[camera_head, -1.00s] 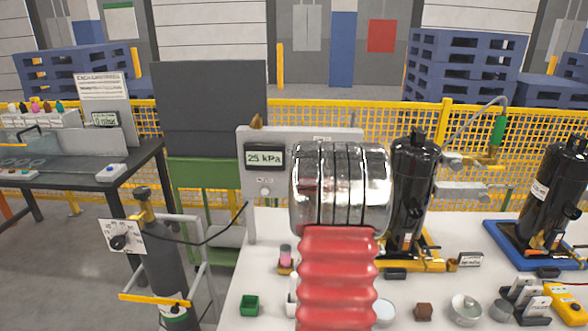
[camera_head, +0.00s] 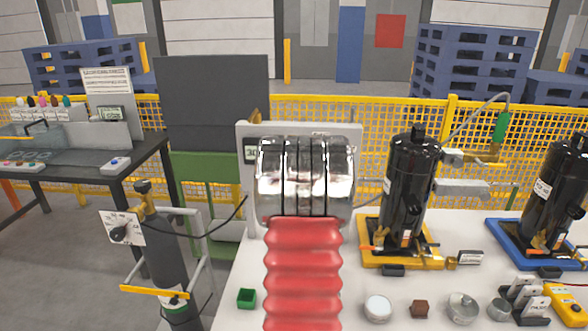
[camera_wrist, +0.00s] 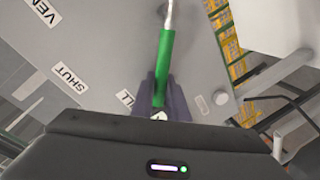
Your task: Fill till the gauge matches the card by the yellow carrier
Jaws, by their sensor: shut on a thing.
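In the wrist view, my gripper (camera_wrist: 160,88) is shut on a green lever handle (camera_wrist: 166,52) on a grey panel (camera_wrist: 110,45) marked VENT, SHUT and a partly covered word ending in "LL". The handle lies beside that covered word. In the head view, my arm hides the gripper, the handle and most of the gauge (camera_head: 251,153); only a first digit that looks like 3 shows. The yellow carrier (camera_head: 372,258) holds a black compressor (camera_head: 408,190). A small card (camera_head: 470,257) stands to its right, too small to read.
A second compressor (camera_head: 556,190) stands on a blue carrier (camera_head: 505,240) at the right. A green block (camera_head: 246,298), a brown block (camera_head: 420,309) and round metal parts sit along the bench front. A gas cylinder (camera_head: 165,255) stands left of the bench.

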